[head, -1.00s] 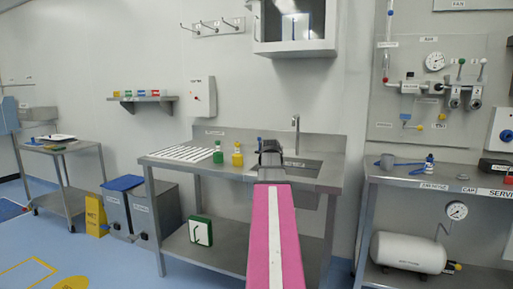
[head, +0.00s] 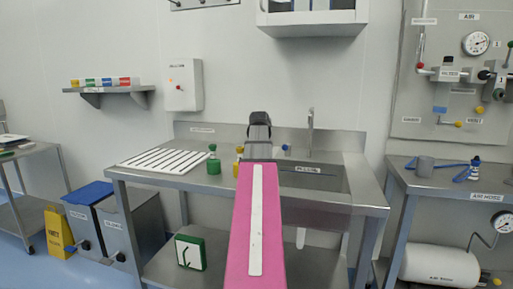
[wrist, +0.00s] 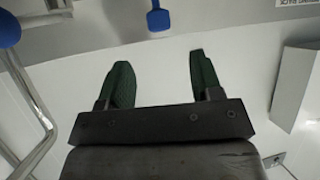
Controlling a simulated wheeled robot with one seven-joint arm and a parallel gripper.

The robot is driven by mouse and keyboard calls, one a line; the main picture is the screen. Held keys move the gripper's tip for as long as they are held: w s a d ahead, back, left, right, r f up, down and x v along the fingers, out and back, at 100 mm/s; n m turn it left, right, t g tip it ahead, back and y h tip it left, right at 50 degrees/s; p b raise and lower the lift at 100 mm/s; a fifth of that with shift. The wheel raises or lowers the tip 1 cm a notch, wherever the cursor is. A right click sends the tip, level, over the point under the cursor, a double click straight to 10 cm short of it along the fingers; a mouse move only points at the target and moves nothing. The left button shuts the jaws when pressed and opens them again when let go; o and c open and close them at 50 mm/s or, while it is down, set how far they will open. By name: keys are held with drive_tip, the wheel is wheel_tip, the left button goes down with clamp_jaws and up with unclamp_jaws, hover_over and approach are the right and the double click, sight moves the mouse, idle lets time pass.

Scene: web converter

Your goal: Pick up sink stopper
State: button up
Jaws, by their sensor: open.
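My gripper (wrist: 152,82) is open in the wrist view, its two green-padded fingers apart with nothing between them. In the head view the dark end of my arm is above the counter, in front of the sink's left side. The sink (head: 325,178) is set into the right of the steel counter, with a tall tap (head: 311,130) behind it. A small blue item (head: 285,148) shows at the sink's back left; I cannot tell whether it is the stopper. In the wrist view a blue-ended piece (wrist: 158,19) is beyond the fingers. No stopper is clearly recognisable.
A green-capped bottle (head: 213,160) and a yellow bottle (head: 238,160) stand left of my arm, near a white slatted rack (head: 168,161). A wall cabinet (head: 312,22) hangs above. A side bench (head: 430,184) stands right.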

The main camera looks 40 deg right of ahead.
drive_tip(key=shift+x, duration=5.35)
drive_tip(key=shift+s, duration=0.1)
clamp_jaws()
